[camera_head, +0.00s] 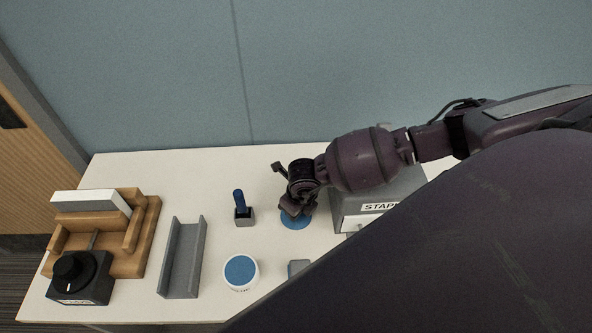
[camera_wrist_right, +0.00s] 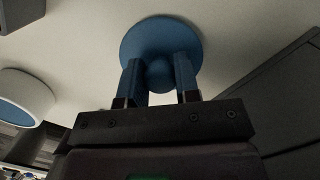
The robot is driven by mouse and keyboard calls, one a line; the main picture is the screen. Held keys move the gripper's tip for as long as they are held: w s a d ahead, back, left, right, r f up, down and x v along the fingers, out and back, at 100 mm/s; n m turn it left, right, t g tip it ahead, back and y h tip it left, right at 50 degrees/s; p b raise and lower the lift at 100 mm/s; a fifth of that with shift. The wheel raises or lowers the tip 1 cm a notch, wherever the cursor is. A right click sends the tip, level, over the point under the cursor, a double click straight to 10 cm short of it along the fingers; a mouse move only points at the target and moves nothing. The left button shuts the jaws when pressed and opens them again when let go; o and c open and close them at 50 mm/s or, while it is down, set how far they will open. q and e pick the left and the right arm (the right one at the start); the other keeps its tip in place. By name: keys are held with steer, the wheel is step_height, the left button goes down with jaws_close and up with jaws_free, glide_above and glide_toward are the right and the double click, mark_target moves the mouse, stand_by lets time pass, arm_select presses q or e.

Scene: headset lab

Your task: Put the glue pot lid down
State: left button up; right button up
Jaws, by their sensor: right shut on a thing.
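The glue pot lid is a blue disc with a round knob; it shows under my right gripper in the head view (camera_head: 297,222) and large in the right wrist view (camera_wrist_right: 160,38). My right gripper (camera_head: 293,207) is shut on the lid's knob, with one finger on each side of it in the wrist view (camera_wrist_right: 160,82). The lid is at or close above the table; I cannot tell whether it touches. The glue pot (camera_head: 241,273) is a white round pot with a blue top face, standing apart, nearer the front. My left gripper is not in view.
A grey box labelled with letters starting STAP (camera_head: 375,208) stands right of the lid. A brush in a small holder (camera_head: 243,212) stands left of it. Further left are a grey channel (camera_head: 182,258), a wooden fixture (camera_head: 146,226) and a black knob box (camera_head: 80,277). The white table (camera_head: 200,180) is clear at the back.

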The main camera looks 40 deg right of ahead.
mark_target(301, 219)
steer(key=shift+f, duration=0.25)
steer(key=o, duration=0.9)
steer(key=shift+r, duration=0.1)
step_height(301, 219, up, 12)
steer(key=s, duration=0.1)
steer(key=shift+s+d+b, duration=0.15)
steer(key=shift+s+b, duration=0.15)
steer(key=shift+s, duration=0.1)
